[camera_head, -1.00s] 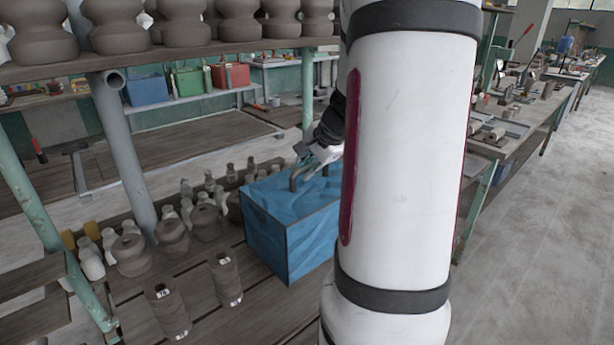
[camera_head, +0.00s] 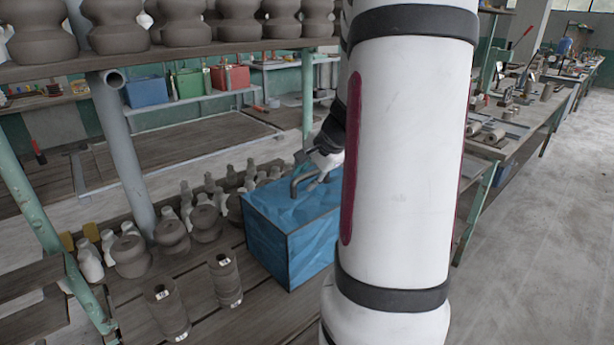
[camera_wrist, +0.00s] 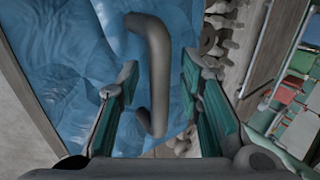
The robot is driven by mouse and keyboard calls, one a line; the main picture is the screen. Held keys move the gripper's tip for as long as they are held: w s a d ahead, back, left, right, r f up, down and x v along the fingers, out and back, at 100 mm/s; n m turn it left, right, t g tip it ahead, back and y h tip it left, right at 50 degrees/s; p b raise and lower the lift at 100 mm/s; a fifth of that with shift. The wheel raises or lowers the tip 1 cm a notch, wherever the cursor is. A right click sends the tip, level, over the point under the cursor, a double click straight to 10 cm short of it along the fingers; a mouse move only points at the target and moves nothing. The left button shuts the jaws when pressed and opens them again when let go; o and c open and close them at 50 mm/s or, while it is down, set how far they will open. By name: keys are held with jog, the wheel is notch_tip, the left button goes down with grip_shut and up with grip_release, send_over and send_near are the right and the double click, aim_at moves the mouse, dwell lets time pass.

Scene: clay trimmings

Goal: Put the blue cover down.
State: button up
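The blue cover (camera_head: 292,240) is a box shape with a crumpled-looking blue surface and dark edges. It appears upright on the slatted wooden shelf, right of the clay pieces. A grey bent handle (camera_head: 302,183) rises from its top. In the wrist view the handle (camera_wrist: 156,70) lies between the two green-padded fingers of my gripper (camera_wrist: 160,78), with gaps on both sides. My gripper (camera_head: 316,166) is open at the handle, over the blue top (camera_wrist: 70,65). My white arm hides the cover's right part in the head view.
Several clay pots (camera_head: 172,236) and pale bottles (camera_head: 90,262) stand close left of the cover. Two dark labelled cylinders (camera_head: 225,278) stand at its front left. A shelf of large pots (camera_head: 180,25) runs above. A grey post (camera_head: 122,150) stands left.

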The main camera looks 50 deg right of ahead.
jog(key=p+v, duration=0.1)
jog(key=v, duration=1.1)
jog(key=w+a+r+n+g+y, duration=0.1)
jog(key=a+n, duration=0.4)
jog(key=a, duration=0.5)
jog(key=w+a+r+n+y, duration=0.15)
jog(key=a+n, duration=0.25)
jog(key=a, duration=0.6)
jog(key=s+a+f+n, duration=0.1)
jog(key=s+a+n, duration=0.4)
jog(key=a+n, duration=0.1)
jog(key=s+a+f+n+g, duration=0.1)
jog(key=s+a+f+n, duration=0.1)
jog(key=s+a+n, duration=0.3)
jog(key=a+h, duration=0.1)
jog(key=a, duration=0.3)
jog(key=shift+s+n, duration=0.35)
jog(key=shift+n, duration=0.05)
